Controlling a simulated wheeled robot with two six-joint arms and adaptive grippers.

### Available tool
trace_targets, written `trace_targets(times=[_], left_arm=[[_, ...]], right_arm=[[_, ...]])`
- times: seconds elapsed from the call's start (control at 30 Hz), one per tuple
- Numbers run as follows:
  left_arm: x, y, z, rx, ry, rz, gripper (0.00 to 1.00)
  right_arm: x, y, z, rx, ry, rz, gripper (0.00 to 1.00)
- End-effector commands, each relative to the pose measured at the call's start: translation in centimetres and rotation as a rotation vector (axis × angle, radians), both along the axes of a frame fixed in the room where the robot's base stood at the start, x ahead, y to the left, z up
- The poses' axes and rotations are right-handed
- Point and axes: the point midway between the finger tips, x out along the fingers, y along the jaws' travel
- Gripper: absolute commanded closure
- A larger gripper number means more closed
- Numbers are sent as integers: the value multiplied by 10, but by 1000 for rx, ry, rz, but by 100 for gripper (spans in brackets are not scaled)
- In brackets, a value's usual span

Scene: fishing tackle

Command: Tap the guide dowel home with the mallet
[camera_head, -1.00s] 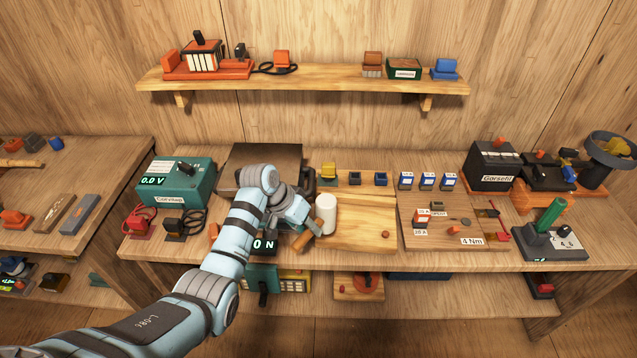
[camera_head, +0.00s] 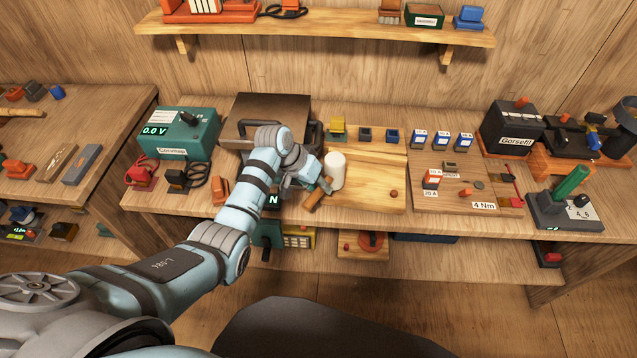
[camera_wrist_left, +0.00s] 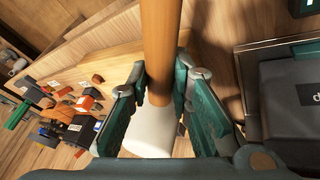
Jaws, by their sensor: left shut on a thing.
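The mallet has a white head (camera_head: 335,171) and a wooden handle (camera_head: 315,198). My left gripper (camera_head: 318,185) is shut on the handle. In the left wrist view, the handle (camera_wrist_left: 161,45) runs up between the gripper's fingers (camera_wrist_left: 160,95), with the white head (camera_wrist_left: 152,138) just beyond them. A short brown peg, which looks like the guide dowel (camera_head: 394,194), stands in the pale wooden board (camera_head: 370,198), to the right of the mallet and apart from it. My right gripper is not in view.
A dark metal box (camera_head: 262,115) is behind my left arm, with a teal meter (camera_head: 178,133) left of it. Small yellow and blue blocks line the board's back. A panel (camera_head: 455,190) with fuses and a "4 Nm" label lies to the right. The board's middle is clear.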

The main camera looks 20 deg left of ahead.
Motion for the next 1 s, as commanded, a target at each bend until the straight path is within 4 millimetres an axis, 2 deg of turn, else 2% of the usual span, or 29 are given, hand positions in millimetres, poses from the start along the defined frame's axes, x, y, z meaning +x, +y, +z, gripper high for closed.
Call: trace_targets(times=[0.13,0.27,0.57,0.83,1.0], left_arm=[[0,0,26,1,0,1,100],[0,0,44,1,-1,1,100],[0,0,42,1,0,0,100],[1,0,63,8,39,-12,100],[0,0,68,10,54,-15,100]], right_arm=[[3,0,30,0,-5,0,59],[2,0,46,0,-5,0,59],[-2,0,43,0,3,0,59],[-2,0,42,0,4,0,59],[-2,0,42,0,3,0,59]])
